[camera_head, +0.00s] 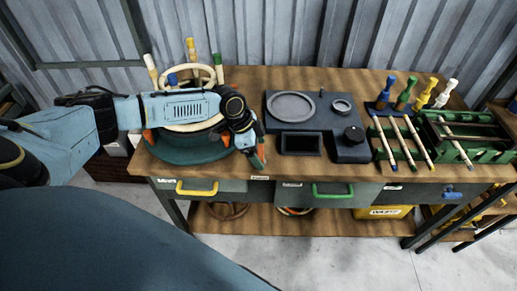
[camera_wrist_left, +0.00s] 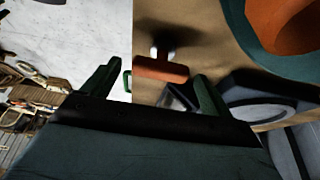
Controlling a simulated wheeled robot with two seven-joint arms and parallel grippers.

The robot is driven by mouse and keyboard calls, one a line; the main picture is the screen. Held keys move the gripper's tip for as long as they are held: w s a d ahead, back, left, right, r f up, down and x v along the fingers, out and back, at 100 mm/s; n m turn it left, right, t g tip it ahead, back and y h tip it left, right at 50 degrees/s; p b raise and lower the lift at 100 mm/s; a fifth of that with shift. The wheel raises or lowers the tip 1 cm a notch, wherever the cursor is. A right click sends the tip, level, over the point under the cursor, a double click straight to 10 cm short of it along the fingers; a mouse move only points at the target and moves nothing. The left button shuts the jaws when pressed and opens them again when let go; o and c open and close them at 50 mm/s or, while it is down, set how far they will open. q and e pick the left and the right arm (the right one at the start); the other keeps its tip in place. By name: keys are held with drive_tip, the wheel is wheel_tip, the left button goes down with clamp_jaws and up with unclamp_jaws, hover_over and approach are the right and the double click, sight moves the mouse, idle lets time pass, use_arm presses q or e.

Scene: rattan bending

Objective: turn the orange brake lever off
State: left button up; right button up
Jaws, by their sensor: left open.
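The orange brake lever (camera_wrist_left: 160,69) shows in the left wrist view as a short orange bar on a pale metal stem by the wooden table's edge. My left gripper (camera_wrist_left: 155,88) is open, and the lever appears between its two dark green fingers, near their tips. I cannot tell whether they touch it. In the head view my left gripper (camera_head: 257,158) points down at the table's front edge, just right of the round green base (camera_head: 190,153). There the gripper largely hides the lever. My right gripper is in neither view.
The wooden table (camera_head: 240,82) carries a dark tray block (camera_head: 352,150) right of the gripper. Further right are green racks with rods (camera_head: 470,152) and several coloured-handled tools (camera_head: 405,95). Drawers with yellow (camera_head: 196,190) and green (camera_head: 333,194) handles sit below the front edge.

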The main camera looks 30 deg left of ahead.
use_arm(q)
drive_tip(key=shift+c, duration=0.4)
drive_tip(key=c, duration=0.9)
drive_tip(key=shift+r+n+p, duration=0.15)
drive_tip(key=shift+n+p, duration=0.15)
drive_tip(key=shift+p, duration=0.35)
drive_tip(key=n+y+p, duration=0.1)
drive_tip(key=n+p, duration=0.2)
drive_tip(key=p, duration=0.2)
drive_tip(key=n+t+y+p, duration=0.1)
drive_tip(key=n+p, duration=0.3)
drive_tip(key=p, duration=0.1)
drive_tip(key=n+t+y+p, duration=0.1)
drive_tip(key=n+p, duration=0.3)
drive_tip(key=p, duration=0.1)
drive_tip(key=shift+s+d+y, duration=0.2)
drive_tip(key=shift+d+y, duration=0.2)
drive_tip(key=n+y+p, duration=0.1)
drive_tip(key=n, duration=0.1)
drive_tip(key=shift+n, duration=0.3)
drive_tip(key=shift+w+n+y+p, duration=0.1)
drive_tip(key=shift+n+y+p, duration=0.55)
drive_tip(key=shift+n, duration=1.15)
drive_tip(key=o, duration=1)
